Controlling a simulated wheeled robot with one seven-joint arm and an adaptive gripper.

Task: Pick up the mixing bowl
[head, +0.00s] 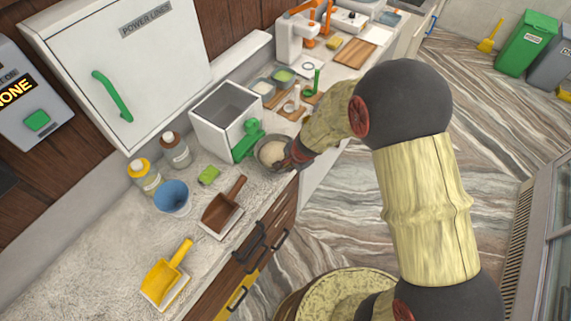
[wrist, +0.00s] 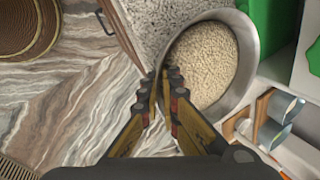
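The mixing bowl (head: 269,153) is a grey metal bowl with pale grain in it, at the counter's front edge beside the white box. In the wrist view the bowl (wrist: 246,76) fills the upper right, with the grain inside. My gripper (head: 289,156) is at the near right side of the bowl. In the wrist view my gripper's fingers (wrist: 162,84) are close together with the bowl's rim between them, one finger inside and one outside. The fingers hide part of the rim. I cannot tell whether the bowl touches the counter.
A white open box (head: 227,120) with a green handle (head: 246,141) stands close behind the bowl. Wooden boards (head: 296,106) are beyond. The floor to the right is open.

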